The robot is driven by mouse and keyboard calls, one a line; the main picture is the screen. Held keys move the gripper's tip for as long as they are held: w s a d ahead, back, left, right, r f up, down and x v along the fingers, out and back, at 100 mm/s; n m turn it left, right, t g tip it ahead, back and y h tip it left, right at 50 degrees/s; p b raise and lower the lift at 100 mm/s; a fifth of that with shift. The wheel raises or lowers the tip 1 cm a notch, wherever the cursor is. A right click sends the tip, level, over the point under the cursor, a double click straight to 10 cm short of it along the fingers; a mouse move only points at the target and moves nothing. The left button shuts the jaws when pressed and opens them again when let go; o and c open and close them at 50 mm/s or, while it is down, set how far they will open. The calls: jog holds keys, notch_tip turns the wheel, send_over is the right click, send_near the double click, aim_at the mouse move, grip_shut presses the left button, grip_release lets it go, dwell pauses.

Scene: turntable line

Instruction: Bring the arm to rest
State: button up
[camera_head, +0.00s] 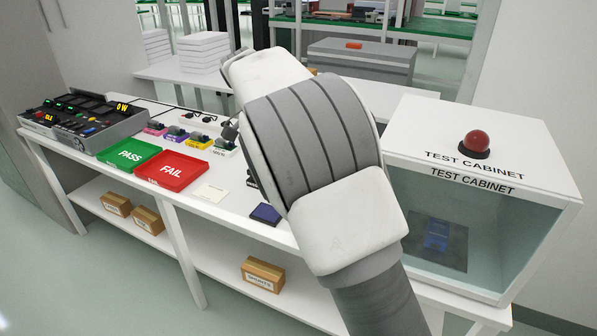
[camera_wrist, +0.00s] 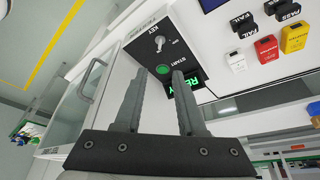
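My arm (camera_head: 312,140) stretches across the middle of the head view, over the white table, and hides part of it. My gripper (camera_wrist: 160,76) shows in the wrist view with its two fingers apart and nothing seen between them. The fingers lie in front of a control panel with a key switch (camera_wrist: 159,43), a green START button (camera_wrist: 163,69) and a green-lit READY display (camera_wrist: 190,98), partly hidden by a finger. Whether the fingers touch the panel is not clear. In the head view the gripper is mostly hidden behind the arm.
The test cabinet (camera_head: 480,190) stands right of my arm, with a red dome light (camera_head: 474,144) on top and a blue device (camera_head: 437,236) inside. A green PASS tray (camera_head: 130,154) and a red FAIL tray (camera_head: 172,171) lie left. A cabinet handle (camera_wrist: 91,80) is near the fingers.

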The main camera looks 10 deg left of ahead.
jog(key=shift+s+a+r, duration=0.1)
jog(key=shift+a+r, duration=0.05)
jog(key=shift+r, duration=0.4)
jog(key=s+d+r+n+y+p, duration=0.2)
jog(key=s+d+r, duration=0.3)
jog(key=d, duration=0.3)
jog(key=s+d+r+n+y+p, duration=0.1)
jog(key=s+d+r+n+y, duration=0.15)
jog(key=s+d+r, duration=0.4)
jog(key=s+d+f+n+t+p, duration=0.1)
jog(key=s+d+n, duration=0.3)
jog(key=s, duration=0.5)
jog(key=s+d+f+n+t+p, duration=0.1)
jog(key=s+d+n, duration=0.3)
jog(key=s, duration=0.5)
jog(key=shift+s+d+f+t+p, duration=0.25)
jog(key=shift+d+t+p, duration=0.1)
jog(key=shift+t+p, duration=0.4)
jog(key=shift+h, duration=0.25)
